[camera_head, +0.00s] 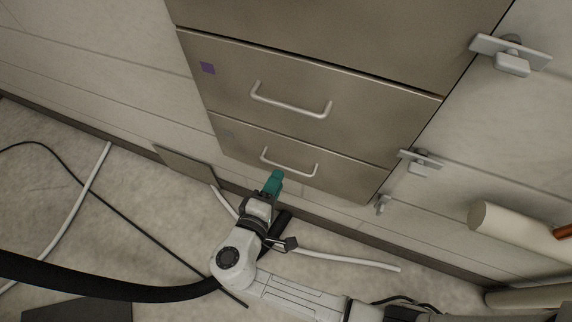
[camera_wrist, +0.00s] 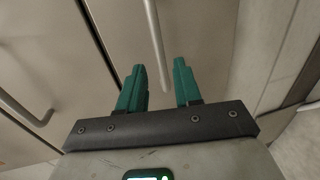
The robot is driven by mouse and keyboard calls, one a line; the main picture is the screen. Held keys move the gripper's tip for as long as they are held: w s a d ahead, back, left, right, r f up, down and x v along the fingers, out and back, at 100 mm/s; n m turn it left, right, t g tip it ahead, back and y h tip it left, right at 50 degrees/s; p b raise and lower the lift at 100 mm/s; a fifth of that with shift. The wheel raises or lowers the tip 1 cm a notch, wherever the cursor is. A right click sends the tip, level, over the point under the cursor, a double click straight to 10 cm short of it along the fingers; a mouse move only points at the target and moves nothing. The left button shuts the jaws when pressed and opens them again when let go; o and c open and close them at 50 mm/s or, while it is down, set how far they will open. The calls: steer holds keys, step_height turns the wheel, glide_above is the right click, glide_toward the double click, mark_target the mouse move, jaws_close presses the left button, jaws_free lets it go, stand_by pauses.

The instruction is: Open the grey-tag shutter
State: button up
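The grey-tag shutter (camera_head: 240,155) is the lowest brown-grey front panel in the head view, with a faint grey tag (camera_head: 228,134) at its upper left. It looks closed, flush with the panel above. Its pale bar handle (camera_head: 289,168) sits near its middle and appears in the wrist view as a long bar (camera_wrist: 156,45). My gripper (camera_head: 276,174) has teal fingers and is just below the handle in the head view. In the wrist view its fingers (camera_wrist: 158,75) are apart, with the handle's end between them in the picture. Contact cannot be told.
A purple-tag panel (camera_head: 208,68) with its own handle (camera_head: 290,108) is above. Grey latches (camera_head: 420,161) line the right edge. A pale cylinder (camera_head: 510,231) is at right. A thick black hose (camera_head: 110,288) and thin cables (camera_head: 75,205) lie on the floor at left.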

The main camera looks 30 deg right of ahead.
mark_target(285, 166)
steer(key=b+x, duration=0.1)
steer(key=x, duration=0.5)
steer(key=shift+w+d, duration=0.1)
steer(key=shift+d, duration=0.1)
steer(key=shift+c, duration=0.5)
jaws_close()
steer(key=shift+f, duration=0.1)
